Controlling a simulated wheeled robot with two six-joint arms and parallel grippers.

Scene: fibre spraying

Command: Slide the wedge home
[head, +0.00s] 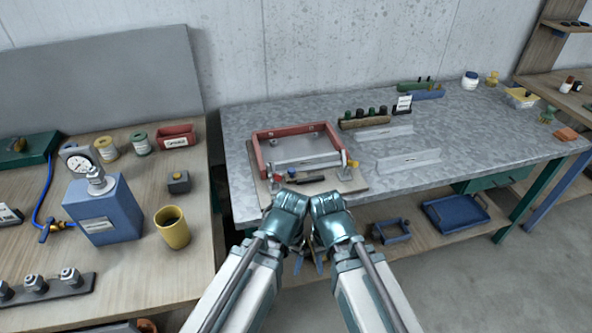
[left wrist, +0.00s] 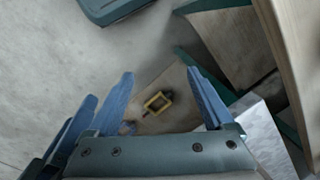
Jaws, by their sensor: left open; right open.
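A red open-fronted frame (head: 258,155) stands on a light board (head: 350,183) at the near left of the metal table, with a grey plate (head: 300,148) inside it. Small red, blue and black parts (head: 300,178) lie along its front edge, and a yellow knob (head: 353,163) is at its right corner. I cannot tell which part is the wedge. My left gripper (head: 297,264) and right gripper (head: 319,264) hang side by side, low in front of the table edge, partly hidden by my wrists. In the left wrist view my left gripper (left wrist: 160,74) is open and empty.
The grey metal table (head: 450,150) has free room to the right of the frame, around two clear strips (head: 408,161). A blue tray (head: 455,213) lies on the lower shelf. A wooden bench (head: 140,275) with a blue box (head: 105,212) and yellow cup (head: 173,228) is left.

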